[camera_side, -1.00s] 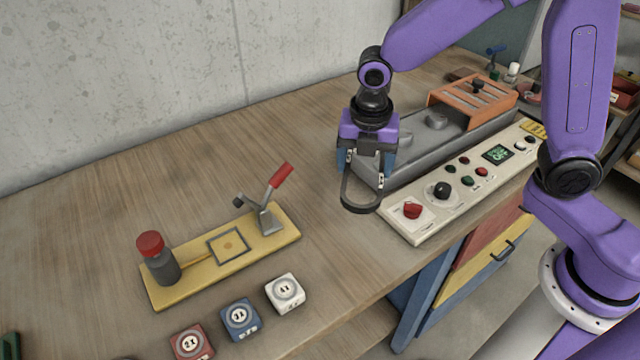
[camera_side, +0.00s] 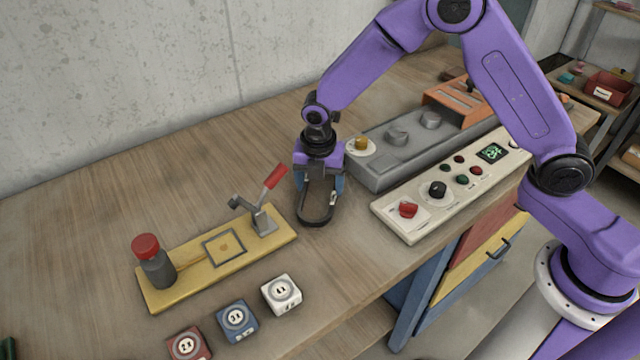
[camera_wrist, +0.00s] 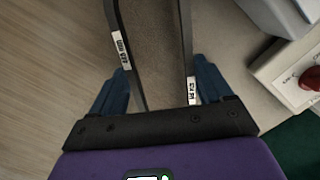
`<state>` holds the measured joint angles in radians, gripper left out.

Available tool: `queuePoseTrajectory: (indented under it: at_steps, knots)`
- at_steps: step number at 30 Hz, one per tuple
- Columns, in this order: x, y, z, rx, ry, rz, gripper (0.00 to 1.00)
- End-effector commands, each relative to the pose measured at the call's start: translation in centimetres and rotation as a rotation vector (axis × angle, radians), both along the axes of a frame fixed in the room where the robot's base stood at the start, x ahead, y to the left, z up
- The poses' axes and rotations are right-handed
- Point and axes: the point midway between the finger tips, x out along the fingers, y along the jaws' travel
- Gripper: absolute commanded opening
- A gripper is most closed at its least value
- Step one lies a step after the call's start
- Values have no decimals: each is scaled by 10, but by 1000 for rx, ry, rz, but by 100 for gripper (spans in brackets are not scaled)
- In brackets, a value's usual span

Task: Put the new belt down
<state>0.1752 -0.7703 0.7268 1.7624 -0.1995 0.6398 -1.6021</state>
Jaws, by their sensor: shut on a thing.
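The belt (camera_side: 316,221) is a dark loop with small white labels. It hangs below my gripper (camera_side: 319,190) in the side view, its lower end close to the bench top; I cannot tell whether it touches. My gripper is shut on the belt, between the yellow board and the control panel. In the wrist view, the belt's two strands (camera_wrist: 117,45) run between the blue fingers of my gripper (camera_wrist: 157,92) and out of the top of the picture. The far end of the loop is out of that view.
A yellow board (camera_side: 205,265) with a red-handled clamp (camera_side: 270,180) and a red-capped bottle (camera_side: 156,262) is at left. Red, blue and white blocks (camera_side: 282,294) lie in front. A grey machine (camera_side: 375,175) and control panel (camera_side: 410,228) are at right. Bare bench (camera_side: 180,160) lies behind.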

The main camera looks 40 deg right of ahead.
Motion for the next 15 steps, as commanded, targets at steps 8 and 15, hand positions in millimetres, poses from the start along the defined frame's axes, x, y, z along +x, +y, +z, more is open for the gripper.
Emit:
queuePoseTrajectory:
  at_steps: [8,15]
  knots:
    - [0,0,-10,1,-1,-1,47]
    - [0,0,-13,1,-1,0,47]
